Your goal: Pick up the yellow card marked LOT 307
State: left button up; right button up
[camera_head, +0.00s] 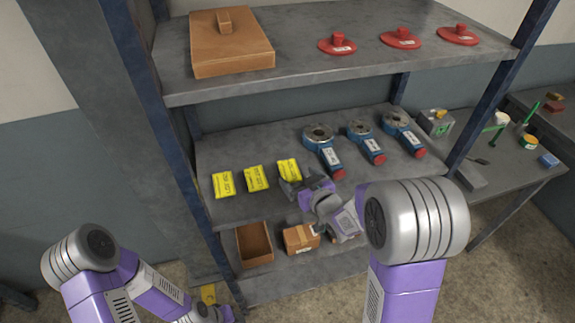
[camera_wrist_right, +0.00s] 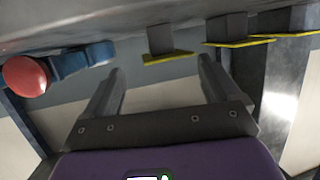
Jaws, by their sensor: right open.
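Three yellow cards lie in a row on the left of the middle shelf: a left card (camera_head: 223,184), a middle card (camera_head: 256,178) and a right card (camera_head: 289,170). Their print is too small to tell which reads LOT 307. My right gripper (camera_head: 305,188) is at the shelf's front by the right card and partly covers it. In the right wrist view the gripper (camera_wrist_right: 158,88) is open and empty, with the nearest card (camera_wrist_right: 168,59), on a dark block, beyond and between its fingers.
Several blue tools (camera_head: 323,150) with red ends lie right of the cards. The upper shelf (camera_head: 300,60) overhangs, holding a brown box (camera_head: 230,42) and red discs (camera_head: 400,39). Below are an open box (camera_head: 254,244) and a carton (camera_head: 300,238). A blue post (camera_head: 170,140) stands left.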

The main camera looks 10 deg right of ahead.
aim_at(290, 171)
jog(key=shift+b+x, duration=0.6)
jog(key=shift+x, duration=2.45)
jog(key=shift+s+a+f, duration=0.1)
jog(key=shift+a, duration=0.05)
jog(key=c, duration=1.1)
